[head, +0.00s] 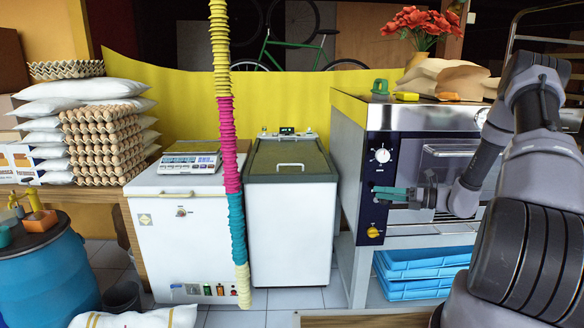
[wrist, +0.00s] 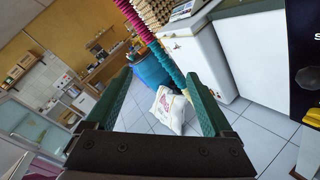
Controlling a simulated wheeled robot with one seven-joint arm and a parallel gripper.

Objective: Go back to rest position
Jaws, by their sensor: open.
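My gripper (head: 390,195) is in front of the oven's left control panel in the head view, with its green fingers pointing left. In the wrist view my gripper (wrist: 158,106) has its two green fingers spread wide apart with nothing between them in hold. Beyond the fingers a white sack (wrist: 171,110) lies on the tiled floor, well away from them. My grey arm reaches in from the right side of the head view, bent at the elbow, and hides part of the oven.
The steel oven (head: 348,107) stands close behind my gripper, with blue crates (head: 420,265) below. White chest freezers (head: 290,225) stand left of it. A colourful hanging column (head: 229,150) is in front of them. A blue barrel (head: 45,270) is at far left. Tiled floor (wrist: 262,130) is partly clear.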

